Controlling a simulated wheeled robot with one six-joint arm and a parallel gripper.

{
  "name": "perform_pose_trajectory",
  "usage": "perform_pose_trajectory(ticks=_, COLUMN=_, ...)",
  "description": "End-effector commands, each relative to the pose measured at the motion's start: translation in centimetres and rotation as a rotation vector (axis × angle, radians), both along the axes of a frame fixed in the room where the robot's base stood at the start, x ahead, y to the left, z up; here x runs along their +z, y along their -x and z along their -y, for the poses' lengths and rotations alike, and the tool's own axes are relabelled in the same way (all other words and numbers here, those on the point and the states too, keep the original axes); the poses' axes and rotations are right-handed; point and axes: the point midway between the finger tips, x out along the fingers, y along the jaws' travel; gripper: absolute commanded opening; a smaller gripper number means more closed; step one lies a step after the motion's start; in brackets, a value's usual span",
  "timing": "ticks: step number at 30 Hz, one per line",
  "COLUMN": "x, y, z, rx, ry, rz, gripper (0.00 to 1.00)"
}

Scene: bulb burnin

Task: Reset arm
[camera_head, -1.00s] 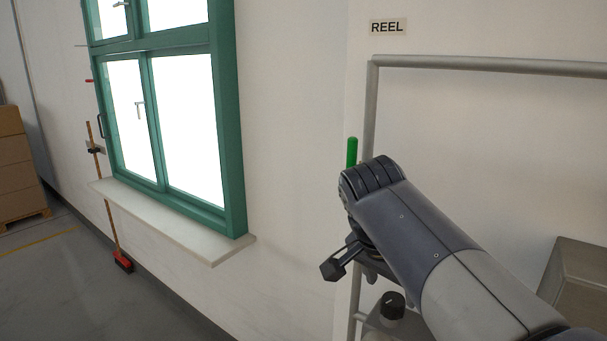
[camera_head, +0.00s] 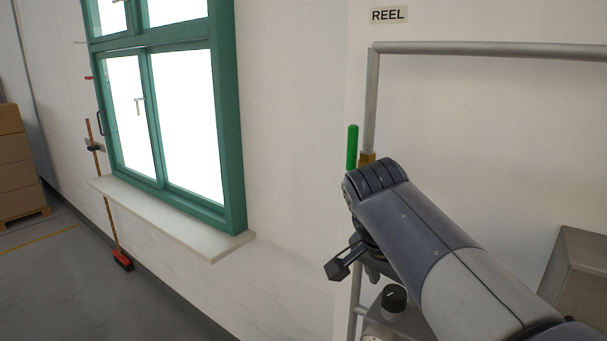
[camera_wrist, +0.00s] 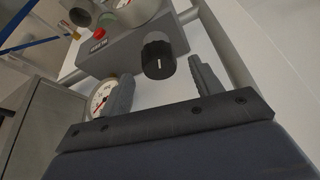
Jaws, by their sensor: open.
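My gripper shows in the wrist view (camera_wrist: 158,88), with its two fingers apart and nothing between them. A black knob (camera_wrist: 158,57) on a grey control box (camera_wrist: 118,50) lies beyond the gap between the fingers. In the head view my arm reaches in from the lower right, and part of my gripper (camera_head: 352,262) shows below its end joint. The black knob also shows in the head view (camera_head: 394,298), just below my arm. My arm hides much of the equipment behind it.
A grey pipe frame (camera_head: 480,48) stands by the wall under a REEL sign (camera_head: 388,15). A green rod (camera_head: 352,147) stands behind my arm. A red button (camera_wrist: 99,33) and a gauge (camera_wrist: 99,98) show in the wrist view. A window sill (camera_head: 165,215) juts out at left.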

Motion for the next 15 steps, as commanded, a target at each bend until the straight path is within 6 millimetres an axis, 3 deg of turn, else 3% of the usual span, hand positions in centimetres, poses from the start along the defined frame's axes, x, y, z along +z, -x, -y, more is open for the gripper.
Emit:
perform_pose_trajectory(ticks=1, x=-1.3, y=-0.2, z=0.2, rx=-0.001, ry=0.000, rz=-0.001, gripper=0.61)
perform_pose_trajectory(ticks=4, x=-2.5, y=-0.5, z=0.6, rx=0.000, ry=0.000, rz=-0.001, gripper=0.61)
perform_pose_trajectory(ticks=6, x=-1.7, y=-0.4, z=0.6, rx=0.057, ry=0.000, rz=0.002, gripper=0.61)
perform_pose_trajectory(ticks=15, x=-1.7, y=-0.3, z=0.7, rx=0.262, ry=0.000, rz=0.001, gripper=0.61)
